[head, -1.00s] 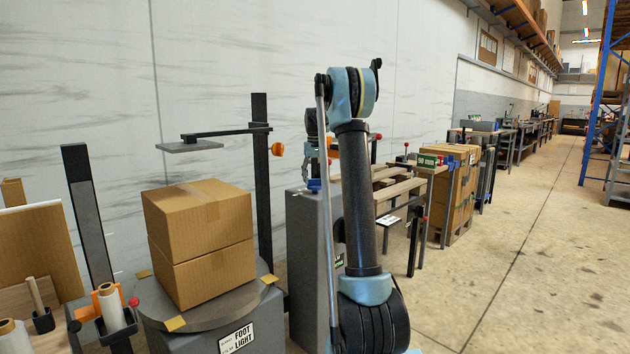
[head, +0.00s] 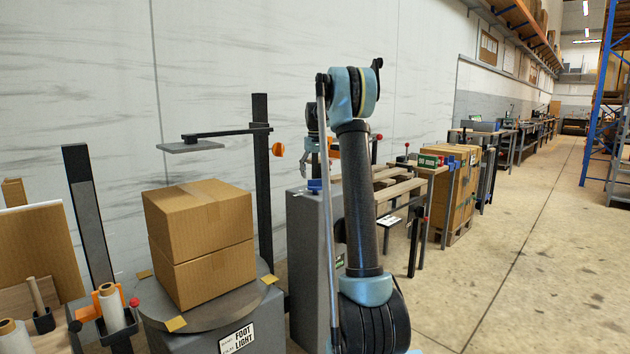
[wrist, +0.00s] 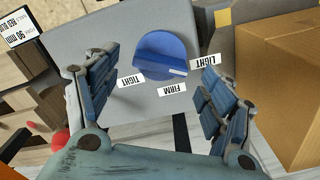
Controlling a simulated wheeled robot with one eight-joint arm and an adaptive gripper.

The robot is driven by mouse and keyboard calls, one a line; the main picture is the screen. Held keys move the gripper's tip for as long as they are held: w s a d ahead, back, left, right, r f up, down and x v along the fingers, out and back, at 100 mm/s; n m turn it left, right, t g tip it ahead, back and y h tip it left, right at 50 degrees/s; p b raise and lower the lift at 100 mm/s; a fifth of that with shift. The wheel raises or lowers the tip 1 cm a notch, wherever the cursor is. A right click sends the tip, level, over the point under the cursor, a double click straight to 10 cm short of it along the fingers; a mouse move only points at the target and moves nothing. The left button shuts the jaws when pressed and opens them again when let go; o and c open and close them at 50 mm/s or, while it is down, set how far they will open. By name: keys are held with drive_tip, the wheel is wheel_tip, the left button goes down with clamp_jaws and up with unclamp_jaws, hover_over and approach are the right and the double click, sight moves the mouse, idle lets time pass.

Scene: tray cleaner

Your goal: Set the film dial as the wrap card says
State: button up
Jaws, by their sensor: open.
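The blue film dial (wrist: 160,52) sits on a grey panel in the wrist view. Labels TIGHT (wrist: 131,79), FIRM (wrist: 172,90) and LIGHT (wrist: 205,61) stand around it. Its short white mark lies at the lower right, between FIRM and LIGHT. My gripper (wrist: 160,72) is open, with one blue finger on each side of the dial; I cannot tell whether either touches it. In the head view, the dial (head: 314,185) is small on top of a grey post, and my gripper (head: 320,160) is above it, partly behind my arm. The wrap card (head: 237,339) shows FOOT and LIGHT.
Stacked cardboard boxes (head: 200,245) stand on a round turntable (head: 150,300) left of the grey post (head: 311,250). A black mast (head: 261,180) with a flat plate rises behind. Film rolls (head: 111,307) are at lower left. The floor at right (head: 510,250) is clear.

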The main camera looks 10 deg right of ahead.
wheel_tip(320, 180, up, 10)
drive_tip(key=shift+f, duration=0.2)
idle(0.3)
